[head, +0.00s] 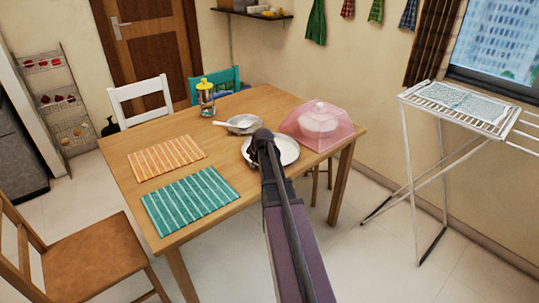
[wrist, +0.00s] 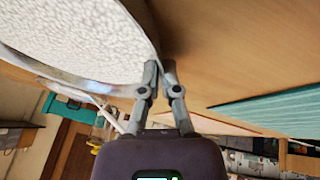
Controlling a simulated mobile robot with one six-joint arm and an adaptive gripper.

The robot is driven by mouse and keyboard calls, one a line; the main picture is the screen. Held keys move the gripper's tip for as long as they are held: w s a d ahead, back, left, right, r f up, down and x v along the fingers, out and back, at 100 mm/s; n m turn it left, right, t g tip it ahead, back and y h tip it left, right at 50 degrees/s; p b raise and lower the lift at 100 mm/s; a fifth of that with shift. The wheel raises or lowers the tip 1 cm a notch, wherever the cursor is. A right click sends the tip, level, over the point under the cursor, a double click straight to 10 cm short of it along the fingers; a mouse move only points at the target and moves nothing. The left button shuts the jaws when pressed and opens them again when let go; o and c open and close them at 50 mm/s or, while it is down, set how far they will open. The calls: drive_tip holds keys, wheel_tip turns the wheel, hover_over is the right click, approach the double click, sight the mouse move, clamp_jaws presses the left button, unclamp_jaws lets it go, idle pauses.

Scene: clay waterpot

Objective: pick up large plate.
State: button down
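The large plate (head: 287,152) is white and round, near the right side of the wooden table, left of the pink cover. In the wrist view the plate (wrist: 75,40) fills the upper left, with a pale speckled face and a greyish rim. My gripper (head: 257,160) is at the plate's left edge in the head view and hides part of it. In the wrist view the two fingertips of my gripper (wrist: 160,65) are close together, with the plate's rim running in between. I cannot tell whether the plate is clear of the table.
A pink cover (head: 318,128) over something white stands right of the plate. A bowl with a handle (head: 242,124) and a yellow-lidded jar (head: 206,98) stand behind. Orange (head: 167,157) and teal (head: 190,201) mats lie left. Chairs surround the table (head: 222,227); a drying rack (head: 440,110) stands right.

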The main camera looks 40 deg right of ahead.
drive_tip(key=shift+r, duration=0.15)
wheel_tip(320, 180, up, 3)
drive_tip(key=p, duration=0.3)
drive_tip(key=shift+f, duration=0.2)
drive_tip(key=s+d+r+p, duration=0.1)
drive_tip(key=s+d, duration=0.1)
drive_tip(key=s, duration=0.5)
drive_tip(key=s+d+r+p, duration=0.1)
drive_tip(key=s+d, duration=0.1)
drive_tip(key=s, duration=0.6)
drive_tip(key=shift+s+d, duration=0.2)
